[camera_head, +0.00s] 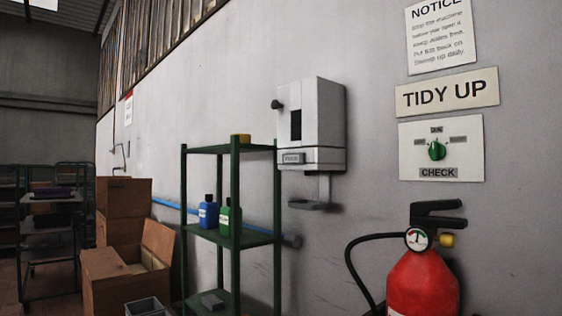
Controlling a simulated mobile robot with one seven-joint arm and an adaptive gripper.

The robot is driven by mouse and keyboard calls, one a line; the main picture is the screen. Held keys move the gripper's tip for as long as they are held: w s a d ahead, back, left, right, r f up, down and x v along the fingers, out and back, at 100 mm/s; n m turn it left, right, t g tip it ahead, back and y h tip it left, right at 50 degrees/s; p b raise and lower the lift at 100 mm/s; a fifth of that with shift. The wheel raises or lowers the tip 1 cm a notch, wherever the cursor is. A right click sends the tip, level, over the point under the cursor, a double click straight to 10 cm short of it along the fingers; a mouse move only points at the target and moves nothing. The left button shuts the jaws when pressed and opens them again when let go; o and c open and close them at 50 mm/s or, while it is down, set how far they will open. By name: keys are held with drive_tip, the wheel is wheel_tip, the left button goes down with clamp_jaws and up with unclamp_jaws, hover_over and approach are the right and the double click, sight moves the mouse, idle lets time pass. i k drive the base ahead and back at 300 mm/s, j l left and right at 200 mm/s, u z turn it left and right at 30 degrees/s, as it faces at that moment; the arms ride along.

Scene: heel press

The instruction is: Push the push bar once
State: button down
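A pale grey wall-mounted dispenser box (325,118) is in the middle of the head view. It has a dark upright window, a black knob (277,104) on its left side, and a small label plate (292,158) too blurred to read. A wide pale bar-like section (322,157) runs along its bottom front and looks like the push bar. Below it hangs a narrow stem with a flat grey ledge (314,206); I cannot tell for sure whether this is a tray or a bar. My gripper is not in view, and nothing touches the dispenser.
A green shelf rack (236,190) stands just left of the dispenser, with a blue bottle (208,214) and a green bottle (228,219). A red fire extinguisher (422,285) stands in front at right. Signs and a green dial (437,151) are on the wall. Wooden crates (110,285) stand left.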

sight(296, 158)
drive_tip(key=i+l, duration=0.15)
drive_tip(key=i, duration=0.25)
drive_tip(key=i+l+u, duration=0.1)
drive_tip(key=i, duration=0.25)
drive_tip(key=i+l, duration=0.15)
drive_tip(key=i, duration=0.25)
drive_tip(key=u, duration=0.05)
